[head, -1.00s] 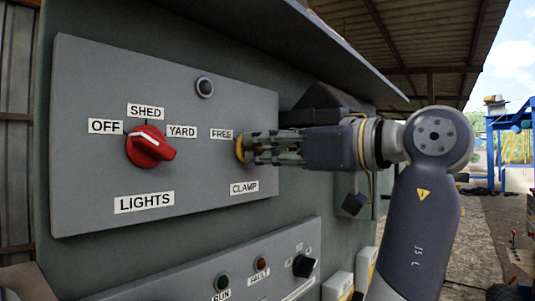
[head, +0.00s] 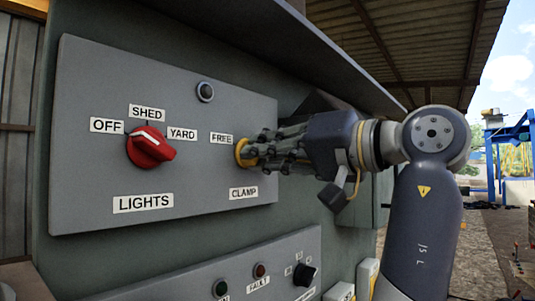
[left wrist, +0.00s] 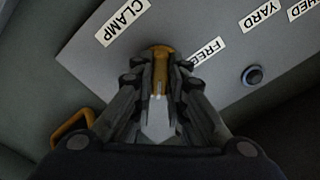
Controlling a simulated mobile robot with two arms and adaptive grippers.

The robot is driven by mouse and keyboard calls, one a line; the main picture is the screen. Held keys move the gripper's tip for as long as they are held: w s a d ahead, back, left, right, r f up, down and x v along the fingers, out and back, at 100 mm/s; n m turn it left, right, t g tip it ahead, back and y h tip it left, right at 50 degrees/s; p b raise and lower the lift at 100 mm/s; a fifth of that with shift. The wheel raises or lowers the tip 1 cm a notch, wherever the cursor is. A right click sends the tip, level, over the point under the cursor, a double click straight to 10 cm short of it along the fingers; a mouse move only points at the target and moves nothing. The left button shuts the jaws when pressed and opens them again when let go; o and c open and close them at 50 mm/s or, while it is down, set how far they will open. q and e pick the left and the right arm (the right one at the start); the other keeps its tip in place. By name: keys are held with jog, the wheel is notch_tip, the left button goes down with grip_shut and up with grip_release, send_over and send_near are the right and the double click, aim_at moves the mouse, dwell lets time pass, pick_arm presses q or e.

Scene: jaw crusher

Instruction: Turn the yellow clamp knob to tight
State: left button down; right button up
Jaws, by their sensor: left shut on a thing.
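The yellow clamp knob (head: 241,153) sits at the right side of the grey panel, between the FREE label (head: 221,138) and the CLAMP label (head: 243,193). My left gripper (head: 262,152) reaches it from the right and is shut on it, covering most of it. In the left wrist view the yellow knob (left wrist: 159,52) shows between the fingers of the gripper (left wrist: 160,75). The knob's pointer direction is hard to read, and no tight label is visible. My right gripper is not in view.
A red LIGHTS knob (head: 150,147) with OFF, SHED and YARD labels is on the same panel, left of the clamp knob. A dark round lamp (head: 205,92) is above. A lower panel (head: 200,276) carries small lamps and a black knob (head: 305,274). A hood overhangs the panel.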

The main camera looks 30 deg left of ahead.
pick_arm(q)
jog(key=shift+r+m, duration=0.2)
jog(key=shift+m, duration=0.7)
jog(key=c, duration=1.7)
grip_release()
jog(key=shift+a, duration=0.1)
jog(key=shift+o, duration=0.5)
jog(key=shift+a+f, duration=0.15)
jog(key=shift+a, duration=0.2)
jog(key=d, duration=0.7)
jog(key=shift+s+d, duration=0.25)
jog(key=shift+d, duration=0.05)
